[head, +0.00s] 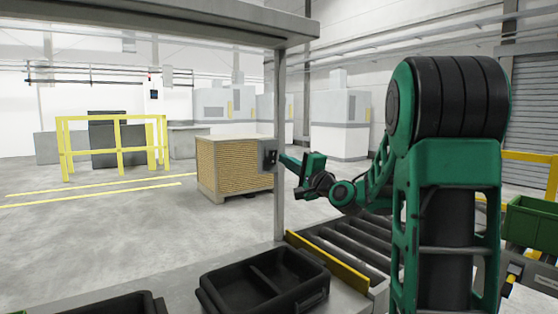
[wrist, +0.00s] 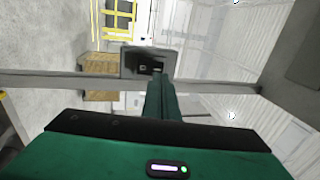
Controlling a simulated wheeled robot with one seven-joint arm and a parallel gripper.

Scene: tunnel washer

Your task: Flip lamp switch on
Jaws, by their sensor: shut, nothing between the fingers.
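The lamp switch is a small dark grey box (head: 267,153) fixed to the upright grey post (head: 280,205). In the wrist view its grey plate (wrist: 130,62) shows a dark recessed part, partly covered by my fingers. My green gripper (head: 282,158) reaches in from the right with its fingers shut and empty. The fingertips are at or very close to the switch face; I cannot tell whether they touch. In the wrist view the shut fingers (wrist: 160,82) point at the right part of the plate. The switch's position is too small to read.
A black divided tray (head: 265,285) stands below on the bench. A roller conveyor (head: 345,245) with a yellow side rail lies right of the post. A wooden crate (head: 235,168) stands on the floor behind. An overhead beam (head: 180,22) joins the post top.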

